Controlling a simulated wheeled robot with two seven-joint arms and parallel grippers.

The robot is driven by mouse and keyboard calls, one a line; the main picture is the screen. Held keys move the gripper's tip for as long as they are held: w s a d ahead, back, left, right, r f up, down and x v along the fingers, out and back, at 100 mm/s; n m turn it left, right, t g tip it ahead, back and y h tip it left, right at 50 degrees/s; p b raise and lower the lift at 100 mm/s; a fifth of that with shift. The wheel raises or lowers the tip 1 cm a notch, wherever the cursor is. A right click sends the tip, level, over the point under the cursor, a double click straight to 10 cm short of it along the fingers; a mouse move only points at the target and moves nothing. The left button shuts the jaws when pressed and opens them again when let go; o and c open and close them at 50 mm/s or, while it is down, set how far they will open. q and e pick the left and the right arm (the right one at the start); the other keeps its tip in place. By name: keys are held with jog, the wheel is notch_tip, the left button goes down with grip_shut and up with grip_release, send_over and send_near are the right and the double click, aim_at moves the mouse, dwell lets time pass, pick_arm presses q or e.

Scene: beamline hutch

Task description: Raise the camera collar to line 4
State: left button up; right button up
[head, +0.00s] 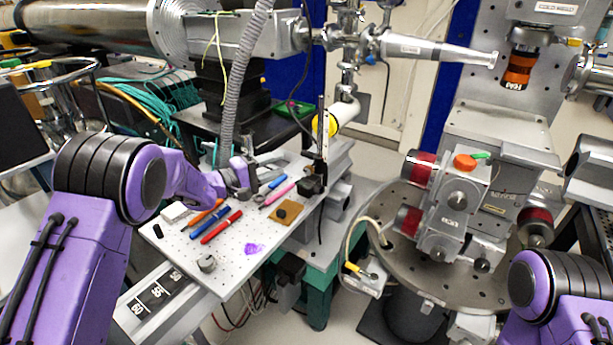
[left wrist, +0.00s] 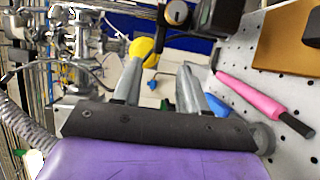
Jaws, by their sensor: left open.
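A thin upright post (head: 323,130) with a pale marked strip stands at the right edge of the perforated plate. A black block (head: 311,185), which looks like the camera collar, sits low on it. The line numbers are too small to read. My left gripper (head: 254,181) is over the plate, left of the post and apart from it. In the left wrist view my left gripper (left wrist: 160,84) is open, with nothing between its fingers. A dark part with a round pale face (left wrist: 178,12), perhaps the camera, shows beyond the fingers. My right gripper is out of view.
The perforated plate (head: 190,250) holds red (head: 221,227), blue and orange pens, a pink marker (head: 280,193) and a brown pad (head: 285,213). A grey hose (head: 236,90) hangs by my left wrist.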

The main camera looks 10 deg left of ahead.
aim_at(303, 155)
pick_arm(q)
jog(key=shift+w+d, duration=0.25)
jog(key=shift+w, duration=0.05)
jog(key=p+x, duration=0.1)
jog(key=x, duration=0.8)
jog(key=shift+w+d+r+p, duration=0.1)
jog(key=shift+w+d+p, duration=0.05)
jog(key=shift+d+p, duration=0.15)
jog(key=shift+c, duration=0.3)
grip_shut()
notch_tip(303, 155, up, 12)
jog(key=p, duration=1.1)
